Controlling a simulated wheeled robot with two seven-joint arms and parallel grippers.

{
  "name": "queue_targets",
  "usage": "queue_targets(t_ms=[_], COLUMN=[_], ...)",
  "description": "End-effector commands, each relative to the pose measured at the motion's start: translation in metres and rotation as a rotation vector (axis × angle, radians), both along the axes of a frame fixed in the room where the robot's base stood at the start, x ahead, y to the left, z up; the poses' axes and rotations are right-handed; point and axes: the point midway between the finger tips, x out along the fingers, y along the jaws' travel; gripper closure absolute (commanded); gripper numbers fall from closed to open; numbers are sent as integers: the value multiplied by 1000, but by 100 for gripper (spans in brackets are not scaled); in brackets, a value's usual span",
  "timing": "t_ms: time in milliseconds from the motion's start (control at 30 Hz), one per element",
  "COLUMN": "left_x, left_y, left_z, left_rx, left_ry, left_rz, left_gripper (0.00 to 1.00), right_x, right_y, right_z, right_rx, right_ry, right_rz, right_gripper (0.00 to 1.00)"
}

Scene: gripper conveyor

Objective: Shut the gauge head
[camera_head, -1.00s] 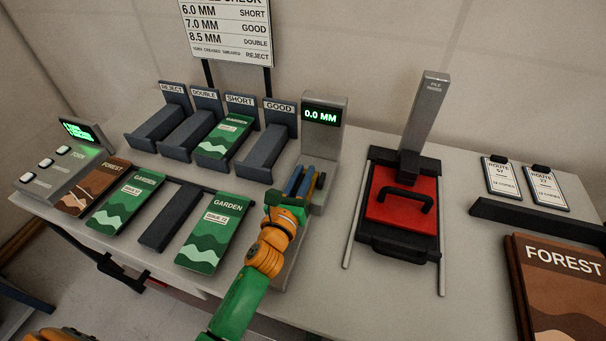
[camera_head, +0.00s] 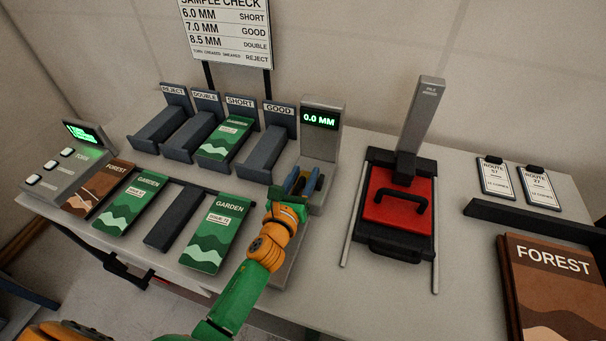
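The gauge (camera_head: 320,145) is a grey upright post with a green display reading 0.0 MM, standing at the back middle of the table. My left gripper (camera_head: 301,183) is right in front of the post's lower part, at the gauge's head. The gripper and my orange wrist cover the head and much of the gauge's base, so the head's position is hidden. Blue and dark parts show at the fingertips, but I cannot tell whether they are apart or closed on something. My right gripper is not in view.
Labelled trays (camera_head: 265,155) stand left of the gauge; the SHORT one holds a green packet (camera_head: 224,138). GARDEN packets (camera_head: 215,235) and a brown packet (camera_head: 98,190) lie in front. A red press with black handle (camera_head: 395,212) stands right. A FOREST stack (camera_head: 550,285) lies far right.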

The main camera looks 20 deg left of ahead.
Motion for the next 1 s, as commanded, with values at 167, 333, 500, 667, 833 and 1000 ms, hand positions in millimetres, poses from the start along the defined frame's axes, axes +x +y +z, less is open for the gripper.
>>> queue_targets(t_ms=[167, 333, 500, 667, 833, 1000], left_x=[-1, -29, -61, -71, -71, -71], left_y=[0, 1, 2, 2, 2, 2], left_z=[0, 1, 2, 5, 5, 5], left_rx=[1, 2, 1, 1, 1, 1], left_ry=[0, 3, 3, 0, 0, 0], left_rz=[1, -1, -1, -1, 0, 0], left_gripper=[53, 53, 53, 53, 53, 53], right_x=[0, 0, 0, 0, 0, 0], right_y=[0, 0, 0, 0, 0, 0], right_z=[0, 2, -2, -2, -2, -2], right_rx=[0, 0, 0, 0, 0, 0], right_ry=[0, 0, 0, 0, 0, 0], right_rz=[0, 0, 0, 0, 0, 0], right_gripper=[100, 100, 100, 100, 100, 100])
